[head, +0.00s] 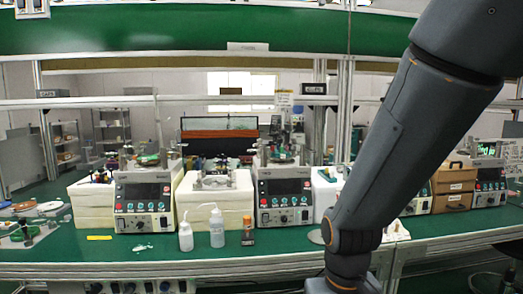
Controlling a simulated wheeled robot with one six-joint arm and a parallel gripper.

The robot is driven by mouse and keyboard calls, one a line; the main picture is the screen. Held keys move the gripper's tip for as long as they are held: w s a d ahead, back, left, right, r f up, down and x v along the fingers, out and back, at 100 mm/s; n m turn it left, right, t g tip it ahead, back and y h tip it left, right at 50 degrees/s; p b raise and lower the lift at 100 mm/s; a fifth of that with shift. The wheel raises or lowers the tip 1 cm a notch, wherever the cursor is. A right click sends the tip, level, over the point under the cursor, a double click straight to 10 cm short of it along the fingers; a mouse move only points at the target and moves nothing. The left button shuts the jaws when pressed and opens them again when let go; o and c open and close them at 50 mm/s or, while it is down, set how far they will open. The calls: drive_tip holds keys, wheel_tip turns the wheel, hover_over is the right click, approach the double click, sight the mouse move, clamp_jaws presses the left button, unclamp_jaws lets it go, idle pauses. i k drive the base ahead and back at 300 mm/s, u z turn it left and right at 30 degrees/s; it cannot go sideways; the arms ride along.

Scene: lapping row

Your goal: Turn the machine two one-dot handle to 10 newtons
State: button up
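Several lapping machines stand in a row on the green bench. One machine (145,205) is at the left and one (285,198) is near the middle, each with a dark display, knobs on its front and a round plate on top. Another machine (415,206) at the right is partly hidden behind my arm, and a further one (489,190) stands near the right edge. I cannot read which is machine two. The one-dot handle and any newton reading are too small to make out. My arm comes down from the upper right, and its gripper end is below the picture.
White squeeze bottles (217,228) and a small orange-and-dark bottle (248,233) stand at the green bench's (310,240) front. White foam blocks (214,196) sit between machines. Brown boxes (454,186) are at the right. A green shelf (180,30) and metal posts are overhead.

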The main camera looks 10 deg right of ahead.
sight(264, 152)
drive_tip(key=z, duration=0.4)
drive_tip(key=i, duration=1.5)
drive_tip(key=u, duration=0.2)
